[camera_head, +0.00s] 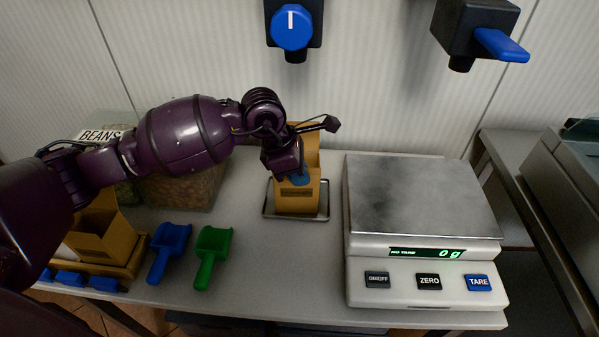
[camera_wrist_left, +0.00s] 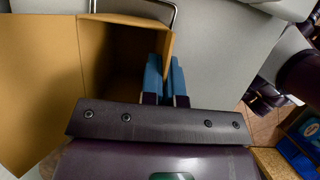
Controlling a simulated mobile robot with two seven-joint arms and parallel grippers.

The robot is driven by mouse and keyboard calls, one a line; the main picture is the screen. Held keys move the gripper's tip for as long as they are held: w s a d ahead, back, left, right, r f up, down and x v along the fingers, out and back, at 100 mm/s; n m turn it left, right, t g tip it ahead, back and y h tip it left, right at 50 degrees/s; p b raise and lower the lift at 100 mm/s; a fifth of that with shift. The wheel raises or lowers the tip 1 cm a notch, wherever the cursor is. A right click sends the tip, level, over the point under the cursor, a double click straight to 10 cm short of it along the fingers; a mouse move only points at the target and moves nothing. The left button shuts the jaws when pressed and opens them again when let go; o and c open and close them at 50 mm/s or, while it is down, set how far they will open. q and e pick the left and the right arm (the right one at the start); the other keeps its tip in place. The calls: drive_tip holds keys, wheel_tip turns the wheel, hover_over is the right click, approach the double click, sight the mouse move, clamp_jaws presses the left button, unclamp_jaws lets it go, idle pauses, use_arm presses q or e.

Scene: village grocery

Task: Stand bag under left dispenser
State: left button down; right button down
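A brown paper bag (camera_head: 297,200) stands upright, open at the top, on a small metal tray (camera_head: 325,208). It is below the left dispenser, which has a round blue knob (camera_head: 291,27) and a dark spout. My left gripper (camera_head: 299,177) is at the bag's near side, close to its upper edge. In the left wrist view, the blue fingers (camera_wrist_left: 165,82) are closed with one wall of the bag (camera_wrist_left: 96,62) between them, and the bag's open inside shows. The bag's base is partly hidden by the tray rim. My right gripper is not in view.
A scale (camera_head: 424,195) reading 0 g stands right of the tray. The right dispenser (camera_head: 475,25) hangs above it. A blue scoop (camera_head: 170,245) and green scoop (camera_head: 212,250) lie left, beside a holder with another bag (camera_head: 103,238). A bin of beans (camera_head: 185,190) stands behind.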

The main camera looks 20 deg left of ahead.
use_arm(q)
drive_tip(key=c, duration=1.3)
unclamp_jaws()
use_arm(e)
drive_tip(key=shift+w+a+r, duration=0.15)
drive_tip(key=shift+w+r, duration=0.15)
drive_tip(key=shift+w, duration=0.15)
use_arm(q)
drive_tip(key=p+v, duration=0.1)
drive_tip(key=v, duration=0.5)
drive_tip(key=shift+r, duration=0.15)
drive_tip(key=shift+s+a+r, duration=0.15)
drive_tip(key=shift+a+r, duration=0.1)
drive_tip(key=shift+r, duration=0.35)
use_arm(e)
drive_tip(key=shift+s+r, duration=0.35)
